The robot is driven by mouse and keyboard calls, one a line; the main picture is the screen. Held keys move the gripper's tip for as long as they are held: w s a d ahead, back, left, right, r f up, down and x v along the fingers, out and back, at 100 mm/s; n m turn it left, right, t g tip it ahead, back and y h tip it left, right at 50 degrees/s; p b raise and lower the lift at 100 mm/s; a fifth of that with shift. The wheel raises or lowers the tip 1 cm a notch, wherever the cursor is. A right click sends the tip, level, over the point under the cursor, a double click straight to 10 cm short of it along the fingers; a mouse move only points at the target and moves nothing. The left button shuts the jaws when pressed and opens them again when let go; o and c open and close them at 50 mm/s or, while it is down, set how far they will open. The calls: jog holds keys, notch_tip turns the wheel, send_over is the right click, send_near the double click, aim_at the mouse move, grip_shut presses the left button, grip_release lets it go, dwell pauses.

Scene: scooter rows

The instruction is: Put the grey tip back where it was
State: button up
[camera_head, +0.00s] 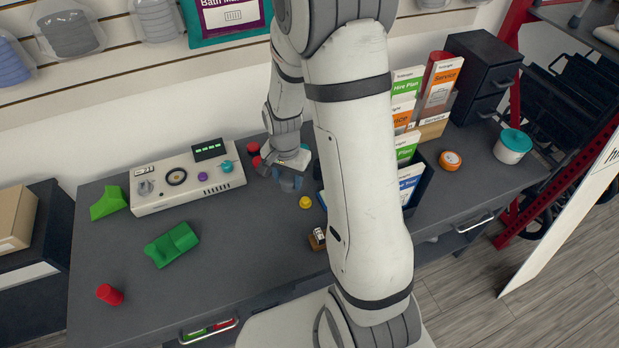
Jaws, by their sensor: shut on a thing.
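My gripper (287,182) is low over the back of the grey desk, right of the control box, pointing down. It is shut on a small grey piece, which looks like the grey tip; the fingers and my arm hide most of it. Whether the piece touches the desk I cannot tell. A yellow tip (305,202) stands on the desk just right of and in front of my gripper. Red pieces (254,160) are close to the left of my gripper, by the box's right end. An empty place for the grey tip cannot be made out.
The control box (188,178) stands at the back left. A green wedge (108,203), green block (172,245) and red cylinder (110,294) lie left. A small brown block (317,238), leaflet holder (418,190), orange tape roll (450,160) and teal-lidded tub (512,148) are rightward. The front middle is clear.

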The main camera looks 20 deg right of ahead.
aim_at(290, 207)
notch_tip(290, 207, down, 10)
jog(key=shift+r, duration=0.25)
dwell(0.3)
jog(key=shift+f, duration=0.15)
jog(key=o, duration=0.9)
jog(key=shift+o, duration=0.2)
